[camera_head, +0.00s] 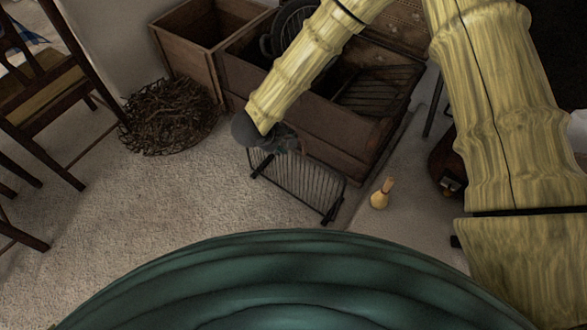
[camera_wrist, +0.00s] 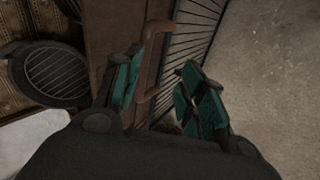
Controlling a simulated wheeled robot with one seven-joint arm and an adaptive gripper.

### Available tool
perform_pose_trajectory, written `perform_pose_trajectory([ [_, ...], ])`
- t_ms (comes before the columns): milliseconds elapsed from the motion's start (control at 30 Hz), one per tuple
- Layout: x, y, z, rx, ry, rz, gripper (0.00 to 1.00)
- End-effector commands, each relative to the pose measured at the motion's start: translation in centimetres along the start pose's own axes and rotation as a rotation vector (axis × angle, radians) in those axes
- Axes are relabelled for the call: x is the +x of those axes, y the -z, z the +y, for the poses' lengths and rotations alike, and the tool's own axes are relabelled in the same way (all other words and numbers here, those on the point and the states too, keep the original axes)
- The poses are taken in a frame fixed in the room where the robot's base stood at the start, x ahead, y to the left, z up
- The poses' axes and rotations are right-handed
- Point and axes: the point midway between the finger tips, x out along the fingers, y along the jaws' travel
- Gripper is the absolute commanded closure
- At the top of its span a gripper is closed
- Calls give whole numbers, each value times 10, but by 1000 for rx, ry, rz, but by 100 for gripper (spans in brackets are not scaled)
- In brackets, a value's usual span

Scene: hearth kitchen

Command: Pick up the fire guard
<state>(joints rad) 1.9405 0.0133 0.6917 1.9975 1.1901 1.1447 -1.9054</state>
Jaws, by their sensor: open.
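The fire guard (camera_head: 300,182) is a low dark metal frame with thin bars. It stands on the floor in front of a wooden chest. Its bars also show in the wrist view (camera_wrist: 197,32). My gripper (camera_head: 284,142) is at the guard's upper left part in the head view and covers some of it.
The open wooden chest (camera_head: 335,133) is close behind the guard, with a dark round pan (camera_head: 290,25) in it. A basket of twigs (camera_head: 170,115) is to the left. A small yellowish bottle-shaped object (camera_head: 380,195) stands right of the guard.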

Motion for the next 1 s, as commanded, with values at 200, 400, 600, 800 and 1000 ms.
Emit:
perform_pose_trajectory([
  [200, -34, 24, 12, -76, 7, -29, 59],
  [400, -23, 27, 9, -89, 11, -32, 59],
  [600, 5, 26, 9, -86, 10, -32, 59],
  [800, 21, 25, 10, -86, 9, -31, 59],
  [1000, 38, 24, 11, -83, 10, -33, 59],
])
